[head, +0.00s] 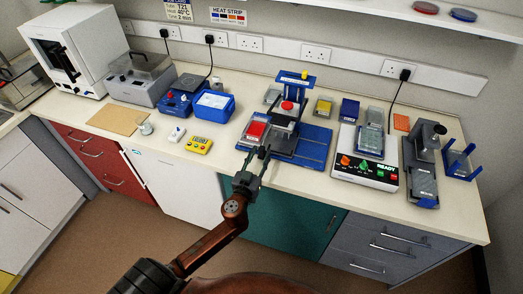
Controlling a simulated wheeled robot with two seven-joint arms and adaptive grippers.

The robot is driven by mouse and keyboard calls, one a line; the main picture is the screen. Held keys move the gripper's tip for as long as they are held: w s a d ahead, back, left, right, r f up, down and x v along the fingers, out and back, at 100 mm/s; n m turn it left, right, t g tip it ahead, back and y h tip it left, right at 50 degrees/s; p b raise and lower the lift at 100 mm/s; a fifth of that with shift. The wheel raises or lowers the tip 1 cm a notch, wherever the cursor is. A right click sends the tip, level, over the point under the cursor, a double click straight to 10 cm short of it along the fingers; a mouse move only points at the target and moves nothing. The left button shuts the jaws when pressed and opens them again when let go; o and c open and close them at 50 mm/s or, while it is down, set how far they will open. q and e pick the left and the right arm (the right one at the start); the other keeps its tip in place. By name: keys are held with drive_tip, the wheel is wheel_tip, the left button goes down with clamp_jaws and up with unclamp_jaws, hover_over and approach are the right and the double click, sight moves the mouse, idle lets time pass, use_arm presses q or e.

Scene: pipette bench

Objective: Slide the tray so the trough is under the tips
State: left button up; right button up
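A pipetting stand with a blue top (296,81) and a yellow knob stands at the back middle of the bench. Below its top are a red round part and a dark body; the tips are too small to make out. A flat blue tray or base (313,150) extends from under the stand to the right. A red block in a blue holder (254,132) sits at the left of the stand; I cannot tell whether it is the trough. My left gripper (258,153) is at the front of the stand, its fingers apart with nothing seen between them. Contact with the tray cannot be told. My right gripper is out of view.
A white device with a READY display (365,173) stands right of the tray, with a dark grey device (420,170) and a blue rack (460,162) beyond. A yellow timer (199,145) and blue box (214,104) lie left. The front edge is mostly clear.

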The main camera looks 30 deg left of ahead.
use_arm(q)
drive_tip(key=shift+w+a, duration=0.1)
drive_tip(key=shift+w, duration=0.5)
drive_tip(key=shift+w+a, duration=0.1)
drive_tip(key=shift+w, duration=0.3)
drive_tip(key=shift+c, duration=0.7)
drive_tip(key=c, duration=0.6)
clamp_jaws()
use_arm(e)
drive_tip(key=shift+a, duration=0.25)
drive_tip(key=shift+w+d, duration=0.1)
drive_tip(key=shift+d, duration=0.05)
